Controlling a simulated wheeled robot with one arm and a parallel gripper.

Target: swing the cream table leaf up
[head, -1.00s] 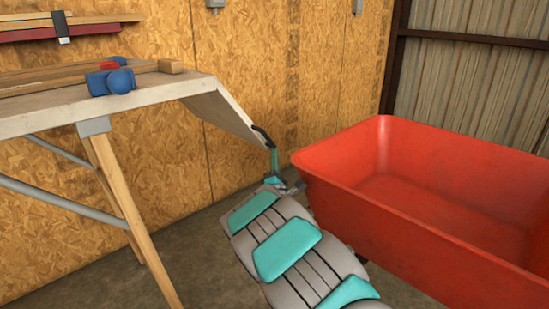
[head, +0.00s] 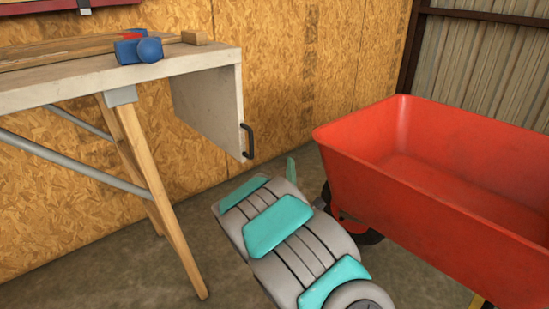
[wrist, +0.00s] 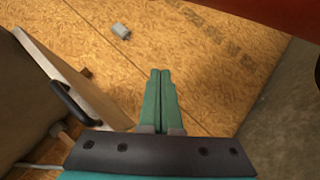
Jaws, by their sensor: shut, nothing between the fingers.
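The cream table leaf (head: 208,100) hangs down from the right end of the table, its face close to vertical. A black bar handle (head: 249,141) sits on its outer edge. The leaf (wrist: 75,75) and handle (wrist: 70,102) also show at the left of the wrist view. My gripper (head: 291,168) is mostly hidden behind my arm in the head view; a green fingertip shows to the right of the handle, apart from it. In the wrist view my gripper (wrist: 160,75) has both green fingers together with nothing between them.
A red wheelbarrow tub (head: 430,170) stands close on the right of my arm. The tabletop (head: 75,83) holds wooden strips and a blue clamp-like item (head: 138,49). A wooden table leg (head: 155,190) stands at left. Bare floor lies below the leaf.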

